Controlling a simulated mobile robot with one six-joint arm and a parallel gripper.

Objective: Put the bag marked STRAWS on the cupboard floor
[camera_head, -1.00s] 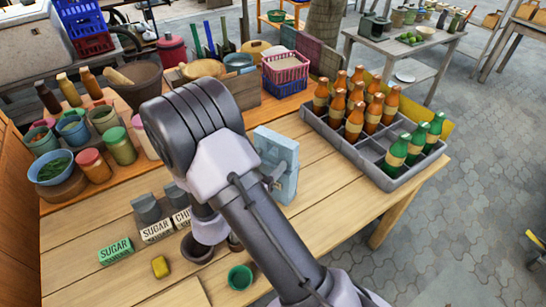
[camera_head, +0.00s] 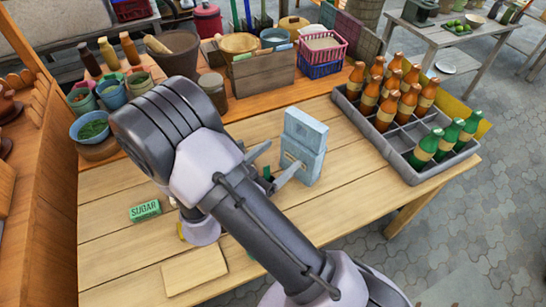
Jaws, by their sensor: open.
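My gripper (camera_head: 272,163) is open over the table, its two fingers spread just left of a light blue box-like thing (camera_head: 304,150). A small dark green thing shows between the fingers; I cannot tell what it is or whether they touch it. I can read no STRAWS label anywhere. A green packet marked SUGAR (camera_head: 145,210) lies on the table left of my arm. My arm hides the part of the table where other labelled bags may stand. I cannot make out which thing is the cupboard, and no cupboard floor is visible.
A grey divided crate (camera_head: 402,166) with orange and green bottles stands on the right of the table (camera_head: 120,265). Bowls, jars, a wooden box (camera_head: 262,75) and a pink-and-blue basket (camera_head: 322,52) line the back. A wooden board (camera_head: 195,269) lies in front. An orange-brown wooden structure (camera_head: 50,190) bounds the left.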

